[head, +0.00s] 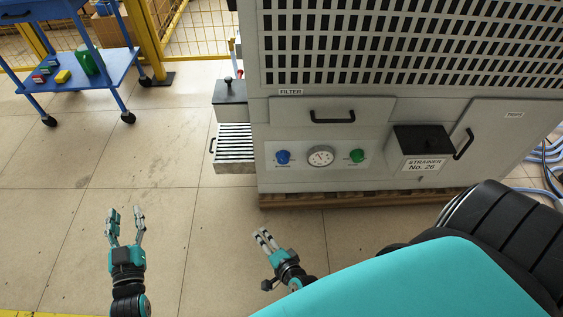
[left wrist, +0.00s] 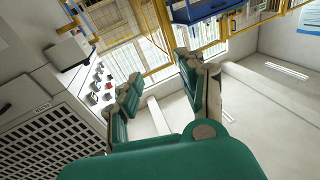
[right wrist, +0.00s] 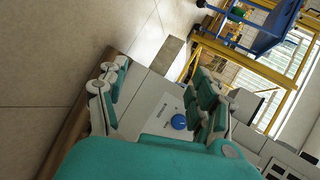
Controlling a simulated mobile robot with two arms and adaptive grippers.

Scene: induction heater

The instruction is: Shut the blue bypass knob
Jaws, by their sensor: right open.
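The blue bypass knob (head: 283,157) is on the pale front panel of the grey machine, left of a round gauge (head: 320,156) and a green knob (head: 357,156). The knob's turned position is too small to read. My right gripper (head: 262,236) is open and empty, in front of and below the panel. In the right wrist view the blue knob (right wrist: 179,122) shows beyond the fingers (right wrist: 155,92), nearer the right-hand finger, with nothing touching it. My left gripper (head: 125,212) is open and empty over the floor at left; its fingers also show in the left wrist view (left wrist: 160,85).
A filter drawer with a black handle (head: 332,116) is above the panel. A black strainer box (head: 422,139) juts out at right. A slatted tray (head: 234,148) sticks out at left. A blue cart (head: 105,75) stands far left. The floor between is clear.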

